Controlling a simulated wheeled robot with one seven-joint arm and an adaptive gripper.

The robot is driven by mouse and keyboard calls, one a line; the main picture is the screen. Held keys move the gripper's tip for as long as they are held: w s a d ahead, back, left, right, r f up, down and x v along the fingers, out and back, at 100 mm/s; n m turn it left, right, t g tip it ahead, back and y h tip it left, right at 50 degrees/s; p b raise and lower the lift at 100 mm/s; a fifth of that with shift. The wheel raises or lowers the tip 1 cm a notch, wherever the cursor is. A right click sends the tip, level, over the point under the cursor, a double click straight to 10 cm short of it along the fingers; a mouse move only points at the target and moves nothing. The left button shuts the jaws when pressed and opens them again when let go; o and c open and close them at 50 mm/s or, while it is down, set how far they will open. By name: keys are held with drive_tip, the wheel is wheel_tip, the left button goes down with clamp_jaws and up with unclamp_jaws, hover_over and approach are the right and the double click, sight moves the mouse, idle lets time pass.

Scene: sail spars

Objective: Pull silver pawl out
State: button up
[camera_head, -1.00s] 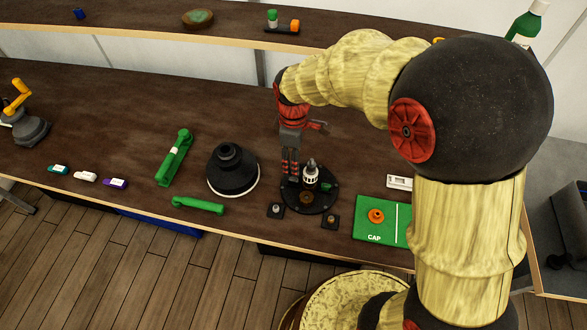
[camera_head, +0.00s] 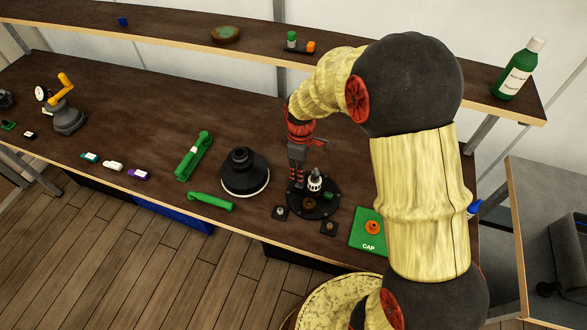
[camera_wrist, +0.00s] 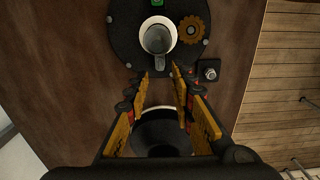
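My gripper (camera_wrist: 165,73) is open and empty, its fingertips pointing at the edge of a round black plate (camera_wrist: 128,38). In the head view my gripper (camera_head: 297,184) hangs over the plate's left side. A white and silver spindle (camera_head: 315,180) stands upright on the plate; it also shows in the wrist view (camera_wrist: 158,38), beyond the fingertips. A bronze gear (camera_wrist: 193,28) and a green part (camera_wrist: 157,3) are beside it. A small black block with a silver piece (camera_wrist: 210,73) lies just off the plate. I cannot tell which silver part is the pawl.
A black cone-shaped drum (camera_head: 244,172) stands left of the plate. Two green handles (camera_head: 194,156) (camera_head: 211,201) lie farther left. Another small black block (camera_head: 329,228) and a green CAP mat (camera_head: 362,241) are to the right. A shelf (camera_head: 190,34) runs behind.

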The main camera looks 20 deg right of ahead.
sight(299, 185)
wheel_tip(299, 185, down, 8)
drive_tip(key=b, duration=0.5)
drive_tip(key=shift+f+b, duration=0.1)
drive_tip(key=shift+b, duration=0.25)
drive_tip(key=shift+r+p, duration=0.3)
drive_tip(key=shift+c, duration=0.7)
clamp_jaws()
drive_tip(key=shift+r, duration=0.15)
drive_tip(key=shift+r+p, duration=0.5)
drive_tip(key=shift+r+p, duration=1.5)
drive_tip(key=shift+r, duration=0.6)
